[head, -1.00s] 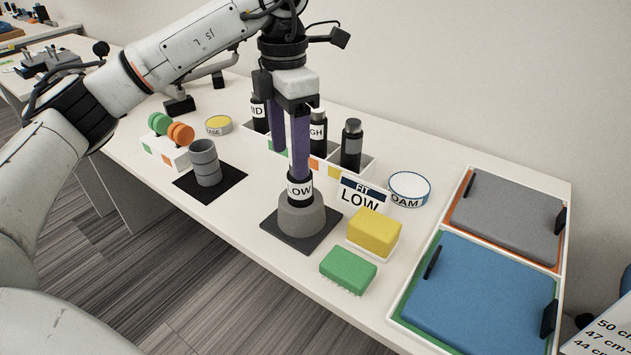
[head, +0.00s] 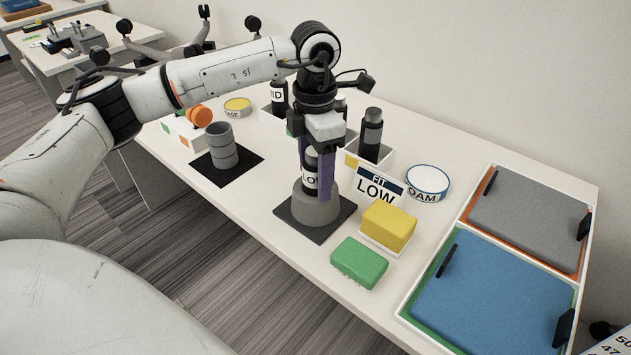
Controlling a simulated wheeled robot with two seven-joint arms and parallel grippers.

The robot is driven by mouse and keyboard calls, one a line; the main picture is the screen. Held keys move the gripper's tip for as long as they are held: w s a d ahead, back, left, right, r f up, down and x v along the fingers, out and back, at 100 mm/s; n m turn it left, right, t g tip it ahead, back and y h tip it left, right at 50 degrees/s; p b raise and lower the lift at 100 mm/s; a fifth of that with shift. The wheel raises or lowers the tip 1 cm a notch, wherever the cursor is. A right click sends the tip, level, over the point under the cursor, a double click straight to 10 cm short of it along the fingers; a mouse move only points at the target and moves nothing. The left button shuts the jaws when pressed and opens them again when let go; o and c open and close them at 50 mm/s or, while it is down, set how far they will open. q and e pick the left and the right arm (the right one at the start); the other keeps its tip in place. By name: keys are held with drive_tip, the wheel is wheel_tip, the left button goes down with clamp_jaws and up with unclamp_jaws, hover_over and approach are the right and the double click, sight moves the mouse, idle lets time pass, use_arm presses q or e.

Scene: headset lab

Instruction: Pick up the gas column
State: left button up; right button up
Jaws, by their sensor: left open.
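The gas column, a black cylinder with a white label (head: 311,180) partly reading "LO", stands upright in a grey round holder (head: 316,208) on a dark square mat. My left gripper (head: 315,172) reaches down over it from above. Its purple fingers are open, one on the left and behind the column, the other at its right, covering part of the label. Whether either finger touches the column cannot be told. The top of the column is hidden by the gripper. My right gripper is not in view.
A yellow block (head: 388,226), a green brush (head: 359,263) and a "FIT LOW" sign (head: 376,190) are close at the right. A rack behind holds a black bottle (head: 371,137). A grey ribbed cylinder (head: 222,147) stands left. Blue (head: 490,300) and grey pads lie far right.

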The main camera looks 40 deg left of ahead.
use_arm(q)
clamp_jaws()
wheel_tip(320, 180, up, 10)
drive_tip(key=shift+f, duration=0.25)
drive_tip(key=shift+f+b, duration=0.8)
drive_tip(key=shift+f, duration=0.5)
